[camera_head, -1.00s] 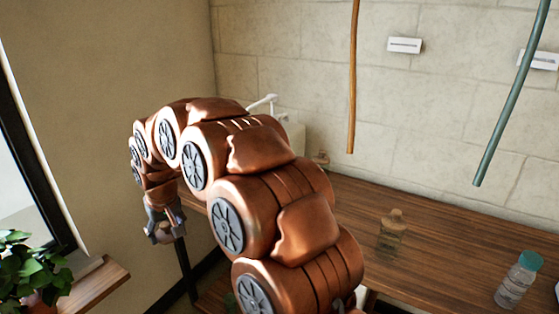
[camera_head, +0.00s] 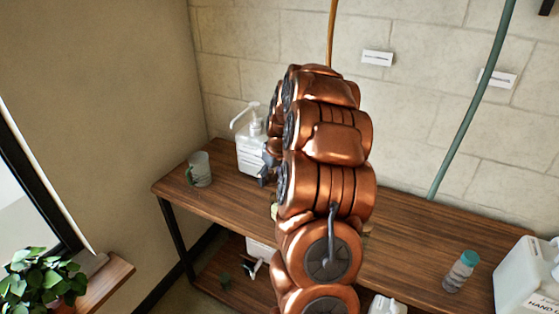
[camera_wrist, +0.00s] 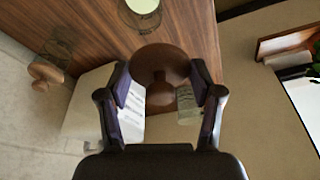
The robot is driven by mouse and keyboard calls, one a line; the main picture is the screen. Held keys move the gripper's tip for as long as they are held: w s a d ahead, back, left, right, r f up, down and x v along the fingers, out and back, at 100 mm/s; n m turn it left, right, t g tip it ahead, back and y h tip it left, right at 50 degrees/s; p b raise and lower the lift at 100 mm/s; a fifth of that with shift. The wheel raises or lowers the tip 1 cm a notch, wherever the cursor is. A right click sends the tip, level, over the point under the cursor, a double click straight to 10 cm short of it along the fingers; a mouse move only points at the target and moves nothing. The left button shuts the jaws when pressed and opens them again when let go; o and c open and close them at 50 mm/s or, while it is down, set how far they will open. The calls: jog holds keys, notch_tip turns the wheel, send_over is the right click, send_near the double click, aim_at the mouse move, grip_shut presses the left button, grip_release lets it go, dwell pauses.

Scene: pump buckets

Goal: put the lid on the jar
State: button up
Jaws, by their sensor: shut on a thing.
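In the wrist view, my gripper (camera_wrist: 160,95) is shut on a round dark brown wooden lid (camera_wrist: 158,62), holding it by its knob. A round glass jar (camera_wrist: 142,10) with a pale inside shows at the top edge, partly cut off, on the wooden table beyond the lid. Whether it is open is hard to tell. Another clear jar (camera_wrist: 60,50) with a wooden stopper (camera_wrist: 45,72) stands at the left. In the head view, my gripper (camera_head: 264,178) is dark and mostly hidden by my arm, above the left part of the table; the lid is not clear there.
A white pump bucket (camera_head: 250,152) stands at the table's back left, and a grey-green mug (camera_head: 199,170) near its left end. A teal-capped bottle (camera_head: 461,272) and a white container (camera_head: 525,278) are at the right. A plant (camera_head: 38,280) stands on a side shelf.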

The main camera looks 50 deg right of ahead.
jog(key=shift+s+d+r+p, duration=0.2)
jog(key=shift+s+d, duration=0.25)
jog(key=shift+d, duration=0.15)
jog(key=shift+s+d+r+p, duration=0.1)
jog(key=shift+s+d+p, duration=0.05)
jog(key=shift+s+d, duration=0.35)
notch_tip(320, 180, down, 6)
jog(key=shift+w+f+b, duration=0.15)
jog(key=shift+f+b, duration=0.05)
jog(key=shift+b, duration=0.2)
jog(key=shift+b, duration=0.95)
dwell(1.3)
jog(key=shift+f+b, duration=0.2)
jog(key=shift+b, duration=0.8)
dwell(1.0)
dwell(0.4)
jog(key=o, duration=1)
